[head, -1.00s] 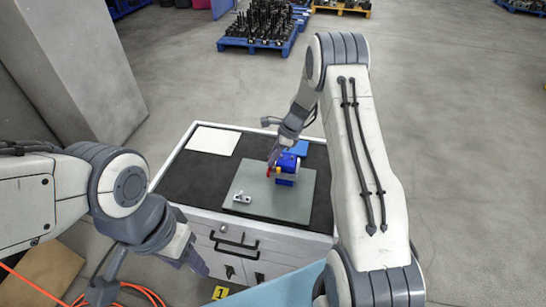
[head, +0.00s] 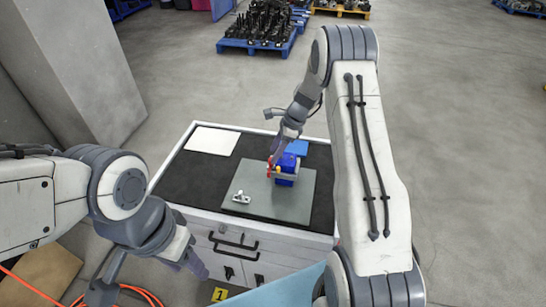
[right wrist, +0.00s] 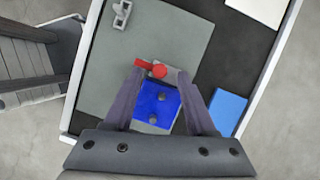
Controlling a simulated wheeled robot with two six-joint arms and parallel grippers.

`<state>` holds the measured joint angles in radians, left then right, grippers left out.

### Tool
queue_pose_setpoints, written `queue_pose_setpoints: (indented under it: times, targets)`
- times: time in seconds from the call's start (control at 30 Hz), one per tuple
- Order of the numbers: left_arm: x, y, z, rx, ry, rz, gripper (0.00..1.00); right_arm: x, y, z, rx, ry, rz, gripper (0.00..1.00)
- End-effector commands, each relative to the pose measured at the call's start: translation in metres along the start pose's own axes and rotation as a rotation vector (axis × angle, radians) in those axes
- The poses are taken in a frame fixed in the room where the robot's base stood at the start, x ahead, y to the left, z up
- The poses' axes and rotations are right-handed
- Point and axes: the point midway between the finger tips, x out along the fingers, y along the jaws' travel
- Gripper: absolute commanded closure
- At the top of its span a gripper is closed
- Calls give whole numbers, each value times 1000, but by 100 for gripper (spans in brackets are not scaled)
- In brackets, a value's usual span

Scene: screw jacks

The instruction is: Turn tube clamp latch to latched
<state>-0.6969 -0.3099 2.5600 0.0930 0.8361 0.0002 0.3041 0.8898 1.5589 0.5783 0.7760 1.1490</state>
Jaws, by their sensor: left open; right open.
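A blue block with a grey bracket (head: 287,167) stands on a grey plate on the cabinet top. The blue block (right wrist: 157,104) lies between the fingers of my right gripper (right wrist: 160,82), which is open, with a finger on each side. In the head view my right gripper (head: 277,152) is just above the red part. Contact cannot be told. My left gripper (head: 194,264) hangs in front of the cabinet, away from the block.
A small grey metal fitting (head: 241,197) lies on the grey plate (head: 290,207). A white sheet (head: 212,141) and a blue pad (head: 296,147) lie on the black top. Orange cable (head: 45,296) runs on the floor at lower left.

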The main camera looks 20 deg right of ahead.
Motion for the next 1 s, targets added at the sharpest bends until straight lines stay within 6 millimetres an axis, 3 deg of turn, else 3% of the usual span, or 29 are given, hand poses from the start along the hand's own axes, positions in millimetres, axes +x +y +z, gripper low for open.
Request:
queue_pose_setpoints:
  times: [0.2, 0.4, 1.0]
  targets:
    - [16, -1, 1, -2, 0, 0, 50, -43, -2, -1, -1, 0, -7, 44]
    - [22, -2, 1, -3, 0, 0, 50, -71, -1, -1, 0, 0, -3, 44]
    - [22, -2, 1, -3, 0, 0, 50, -78, 0, 1, -5, 1, 0, 44]
